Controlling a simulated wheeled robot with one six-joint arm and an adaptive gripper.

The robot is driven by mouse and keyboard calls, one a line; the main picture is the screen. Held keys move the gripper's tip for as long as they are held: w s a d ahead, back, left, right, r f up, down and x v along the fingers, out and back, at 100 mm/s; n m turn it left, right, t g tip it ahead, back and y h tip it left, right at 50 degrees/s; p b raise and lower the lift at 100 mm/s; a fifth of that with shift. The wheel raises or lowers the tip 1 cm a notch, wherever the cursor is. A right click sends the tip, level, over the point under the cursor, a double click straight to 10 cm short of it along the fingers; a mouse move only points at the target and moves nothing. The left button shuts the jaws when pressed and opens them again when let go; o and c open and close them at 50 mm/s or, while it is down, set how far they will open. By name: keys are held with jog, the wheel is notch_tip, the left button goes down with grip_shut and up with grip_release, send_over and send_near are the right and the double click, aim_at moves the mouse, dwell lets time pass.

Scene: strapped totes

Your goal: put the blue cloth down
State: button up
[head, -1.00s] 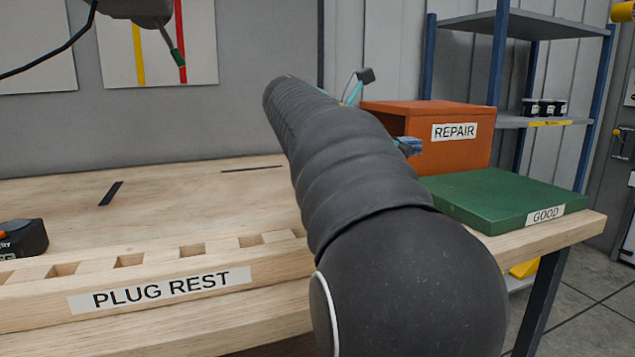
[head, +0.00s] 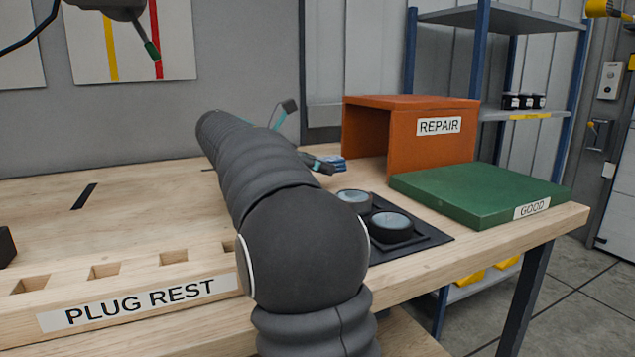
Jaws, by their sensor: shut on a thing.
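The blue cloth (head: 337,164) shows as a small bunched blue patch in front of the orange box's open side. My gripper (head: 323,163) is shut on it, just beyond my dark sleeved arm. The cloth looks held above the bench, but its exact height cannot be told. Most of the gripper's body is hidden behind the arm.
An orange REPAIR box (head: 432,146) and a green GOOD slab (head: 478,192) stand at the right. A black mat (head: 434,238) with two round dark-rimmed items (head: 391,226) lies nearer. A wooden PLUG REST rack (head: 130,292) lines the front left. Bare bench (head: 130,215) lies behind it.

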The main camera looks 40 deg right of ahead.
jog(key=shift+f, duration=1.9)
jog(key=shift+f, duration=0.35)
jog(key=shift+f, duration=0.5)
jog(key=o, duration=0.9)
jog(key=shift+f, duration=0.1)
jog(key=shift+o, duration=0.2)
jog(key=shift+r, duration=0.4)
jog(key=v, duration=1.1)
jog(key=shift+w+r, duration=0.1)
jog(key=shift+r, duration=0.4)
jog(key=shift+a+r, duration=0.2)
jog(key=shift+a, duration=0.3)
